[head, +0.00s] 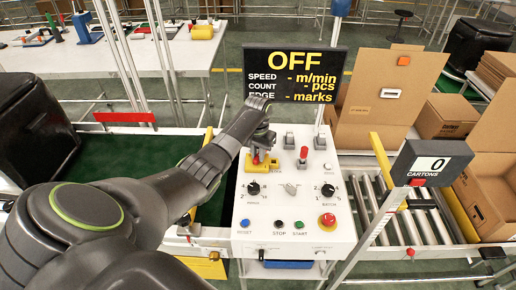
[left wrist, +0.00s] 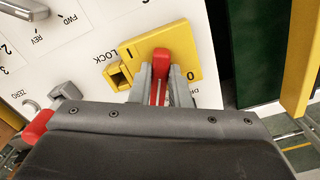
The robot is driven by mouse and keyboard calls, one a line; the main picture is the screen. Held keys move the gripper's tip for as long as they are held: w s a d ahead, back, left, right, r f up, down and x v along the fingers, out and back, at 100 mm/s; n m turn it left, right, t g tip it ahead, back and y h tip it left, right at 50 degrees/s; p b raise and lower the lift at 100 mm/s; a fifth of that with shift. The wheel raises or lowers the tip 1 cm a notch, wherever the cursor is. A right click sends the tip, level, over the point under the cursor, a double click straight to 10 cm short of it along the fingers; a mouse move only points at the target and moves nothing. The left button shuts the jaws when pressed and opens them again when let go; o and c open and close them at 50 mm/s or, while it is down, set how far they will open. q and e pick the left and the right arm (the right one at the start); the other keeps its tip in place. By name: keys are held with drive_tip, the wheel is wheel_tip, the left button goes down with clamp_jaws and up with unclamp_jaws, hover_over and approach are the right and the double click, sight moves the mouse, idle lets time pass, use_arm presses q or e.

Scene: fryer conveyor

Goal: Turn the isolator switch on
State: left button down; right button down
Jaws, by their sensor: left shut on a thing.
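The isolator switch is a yellow plate (left wrist: 125,50) with a red handle (left wrist: 161,62), at the upper left of the white control panel (head: 291,215). It also shows in the head view as a yellow plate (head: 262,166), partly hidden by my arm. My left gripper (left wrist: 166,88) is shut on the red handle, its fingers on either side of it. A "0" mark and the word "LOCK" are printed near the handle. The display (head: 291,74) above the panel reads "OFF". My right gripper is not in view.
The panel also carries a red-tipped lever (head: 303,153), black knobs, and reset, stop and start buttons. A red mushroom button (head: 327,220) sits at lower right. A green belt (head: 130,150) lies left, a roller conveyor (head: 400,215) right, with cardboard boxes (head: 375,95) behind.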

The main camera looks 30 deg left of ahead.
use_arm(q)
drive_tip(key=m, duration=0.1)
drive_tip(key=m+p, duration=0.1)
drive_tip(key=m, duration=0.1)
drive_tip(key=shift+r+p, duration=0.25)
drive_tip(key=shift+p, duration=0.05)
drive_tip(key=m+p, duration=0.1)
drive_tip(key=m, duration=0.2)
drive_tip(key=shift+m, duration=0.3)
drive_tip(key=m+p, duration=0.1)
drive_tip(key=m, duration=0.2)
drive_tip(key=shift+w+f, duration=0.1)
drive_tip(key=shift+m, duration=1.6)
drive_tip(key=shift+p, duration=0.3)
drive_tip(key=c, duration=1.4)
unclamp_jaws()
drive_tip(key=shift+f, duration=0.1)
drive_tip(key=shift+o, duration=0.2)
wheel_tip(320, 180, up, 18)
drive_tip(key=b, duration=0.1)
drive_tip(key=shift+f, duration=0.25)
